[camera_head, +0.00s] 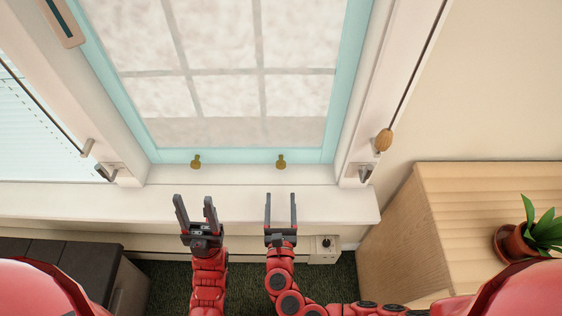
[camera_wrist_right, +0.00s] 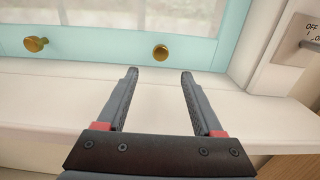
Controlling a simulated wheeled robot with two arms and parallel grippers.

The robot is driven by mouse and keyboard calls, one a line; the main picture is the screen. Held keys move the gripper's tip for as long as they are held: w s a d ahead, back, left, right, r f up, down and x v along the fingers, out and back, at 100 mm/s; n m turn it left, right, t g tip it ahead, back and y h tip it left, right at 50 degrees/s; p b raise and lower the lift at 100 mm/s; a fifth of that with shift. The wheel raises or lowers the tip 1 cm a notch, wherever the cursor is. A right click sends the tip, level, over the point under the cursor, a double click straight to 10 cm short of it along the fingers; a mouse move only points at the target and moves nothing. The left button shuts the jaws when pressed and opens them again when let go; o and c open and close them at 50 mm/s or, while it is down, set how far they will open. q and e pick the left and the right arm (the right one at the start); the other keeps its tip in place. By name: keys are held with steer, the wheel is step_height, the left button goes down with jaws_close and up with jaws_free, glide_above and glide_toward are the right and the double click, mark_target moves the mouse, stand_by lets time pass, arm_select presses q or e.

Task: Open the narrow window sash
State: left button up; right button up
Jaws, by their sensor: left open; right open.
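The narrow window sash (camera_head: 225,156) has a pale blue frame around frosted, gridded glass and looks closed in the head view. Two small brass knobs sit on its bottom rail: a left knob (camera_head: 196,161) and a right knob (camera_head: 281,161). My left gripper (camera_head: 195,203) is open and empty, below the left knob. My right gripper (camera_head: 281,200) is open and empty, below the right knob. In the right wrist view, the right knob (camera_wrist_right: 160,52) shows just beyond and between the open fingers (camera_wrist_right: 158,78). Neither gripper touches a knob.
A white sill (camera_head: 110,200) runs under the window. A cord with a wooden pull (camera_head: 383,140) hangs at right. A wooden cabinet (camera_head: 400,230) with a potted plant (camera_head: 530,238) stands at right; a dark cabinet (camera_head: 75,262) stands at left. A labelled OFF switch (camera_wrist_right: 311,45) shows at right.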

mark_target(281, 167)
steer(key=w, duration=1.2)
steer(key=shift+w+p, duration=0.35)
jaws_close()
stand_by(0.6)
